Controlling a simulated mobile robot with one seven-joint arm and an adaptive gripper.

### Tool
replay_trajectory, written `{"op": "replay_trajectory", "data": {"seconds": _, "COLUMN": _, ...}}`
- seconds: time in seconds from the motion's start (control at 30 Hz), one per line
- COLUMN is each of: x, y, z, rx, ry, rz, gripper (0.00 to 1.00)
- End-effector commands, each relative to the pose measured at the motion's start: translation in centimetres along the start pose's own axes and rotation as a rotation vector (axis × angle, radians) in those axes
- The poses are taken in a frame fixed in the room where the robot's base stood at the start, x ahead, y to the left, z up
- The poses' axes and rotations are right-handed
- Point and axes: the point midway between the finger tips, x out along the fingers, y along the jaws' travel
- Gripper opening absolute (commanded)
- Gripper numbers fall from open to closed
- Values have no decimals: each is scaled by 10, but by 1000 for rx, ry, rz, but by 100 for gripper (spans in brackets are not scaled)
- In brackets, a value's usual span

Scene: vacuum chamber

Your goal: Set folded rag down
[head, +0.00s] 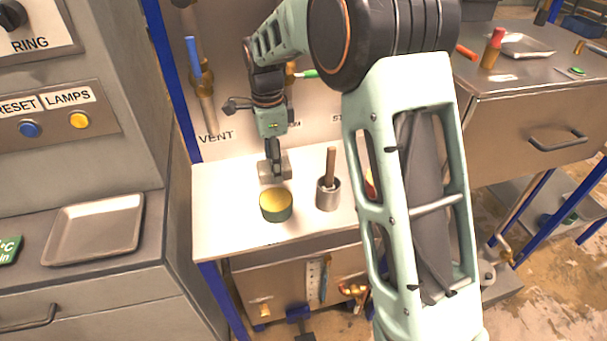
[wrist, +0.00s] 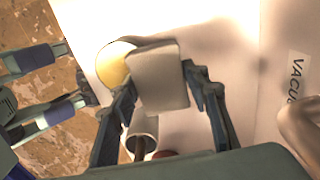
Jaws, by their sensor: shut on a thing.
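The folded rag (head: 275,172) is a small grey-beige block at the back of the white bench top (head: 222,222) in the head view, just behind a round tin. It also shows in the wrist view (wrist: 160,82), between the two dark fingers. My gripper (head: 272,157) points down from above and is shut on the rag. In the wrist view my gripper's fingers (wrist: 159,80) stand on either side of it. I cannot tell whether the rag's underside touches the bench.
The green tin with a yellow top (head: 276,205) stands close in front of the rag. A metal cup with a brown-handled tool (head: 328,194) is to its right. Blue-handled piping (head: 200,75) rises behind. The bench's left front is clear. An empty tray (head: 95,228) lies on the left cabinet.

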Motion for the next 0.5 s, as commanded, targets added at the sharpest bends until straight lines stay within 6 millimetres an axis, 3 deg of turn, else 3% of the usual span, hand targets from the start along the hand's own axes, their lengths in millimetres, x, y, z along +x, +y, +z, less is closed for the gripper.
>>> {"op": "replay_trajectory", "data": {"seconds": 0.1, "x": -1, "y": -6, "z": -33, "rx": 6, "ry": 0, "rz": 0, "gripper": 23}}
{"op": "replay_trajectory", "data": {"seconds": 0.3, "x": 0, "y": -13, "z": -77, "rx": 3, "ry": 0, "rz": 1, "gripper": 23}}
{"op": "replay_trajectory", "data": {"seconds": 0.5, "x": 21, "y": -13, "z": -79, "rx": -1, "ry": 0, "rz": 3, "gripper": 23}}
